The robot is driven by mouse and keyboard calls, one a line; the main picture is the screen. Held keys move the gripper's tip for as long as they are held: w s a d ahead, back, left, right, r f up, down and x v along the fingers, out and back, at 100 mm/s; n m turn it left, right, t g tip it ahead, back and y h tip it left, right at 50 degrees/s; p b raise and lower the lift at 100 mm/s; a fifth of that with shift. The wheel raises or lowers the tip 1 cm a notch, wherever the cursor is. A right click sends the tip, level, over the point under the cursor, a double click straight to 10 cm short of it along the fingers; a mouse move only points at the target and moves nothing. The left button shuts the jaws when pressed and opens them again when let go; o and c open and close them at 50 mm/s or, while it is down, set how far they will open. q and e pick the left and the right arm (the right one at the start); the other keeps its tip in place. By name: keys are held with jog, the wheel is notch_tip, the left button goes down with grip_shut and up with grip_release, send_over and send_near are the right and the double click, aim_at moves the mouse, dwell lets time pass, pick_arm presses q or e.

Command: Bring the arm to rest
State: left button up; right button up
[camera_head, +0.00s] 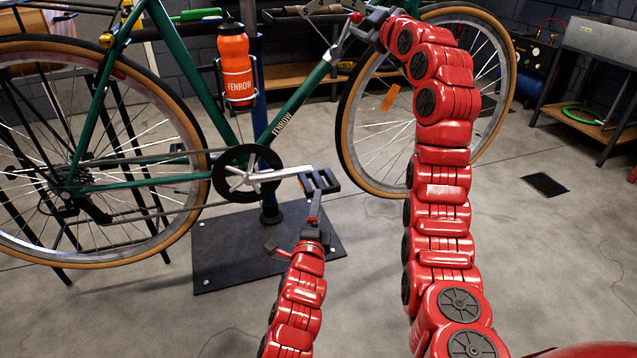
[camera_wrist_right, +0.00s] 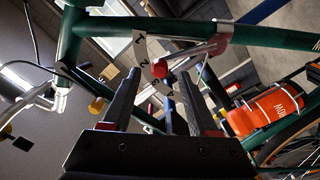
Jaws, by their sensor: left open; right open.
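My left gripper (camera_head: 314,212) reaches up from the bottom in the head view, just below the bike's pedal (camera_head: 320,181). It is small there, and I cannot tell whether it touches the pedal. My right arm (camera_head: 441,190) is stretched far up and forward. Its gripper (camera_head: 357,22) is near the front of the green bike frame (camera_head: 190,65), partly hidden by the arm. In the right wrist view, my right gripper (camera_wrist_right: 159,78) has its two dark fingers apart. Bike parts show beyond them, and nothing is clearly held.
The bike stands over a black base plate (camera_head: 215,265). An orange bottle (camera_head: 235,62) sits on its frame; it also shows in the right wrist view (camera_wrist_right: 265,113).

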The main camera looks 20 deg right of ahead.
aim_at(321, 187)
pick_arm(q)
jog(key=x, duration=0.9)
jog(key=shift+c, duration=0.3)
grip_shut()
jog(key=shift+w, duration=0.1)
